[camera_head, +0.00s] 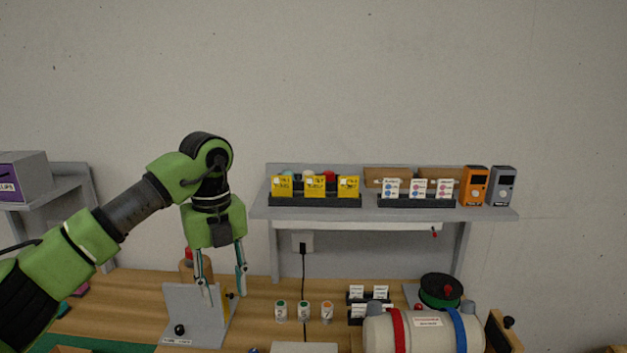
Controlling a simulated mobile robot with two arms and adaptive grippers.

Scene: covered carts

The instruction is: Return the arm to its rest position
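My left arm comes in from the left, bends at a raised elbow and points its gripper (223,291) down. The two fingers are apart with a gap between them, and I see nothing held in it. The fingertips are in front of or just above a grey angled stand (190,312) on the wooden bench; I cannot tell whether they touch it. My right gripper is not in view.
On the wooden bench (262,290) stand several small cans (304,311), card holders (368,304), a green spool (440,291) and a white cylinder (424,334) with red and blue straps. A grey shelf (400,214) behind holds yellow boxes (315,187) and orange and grey devices. Open wall is above.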

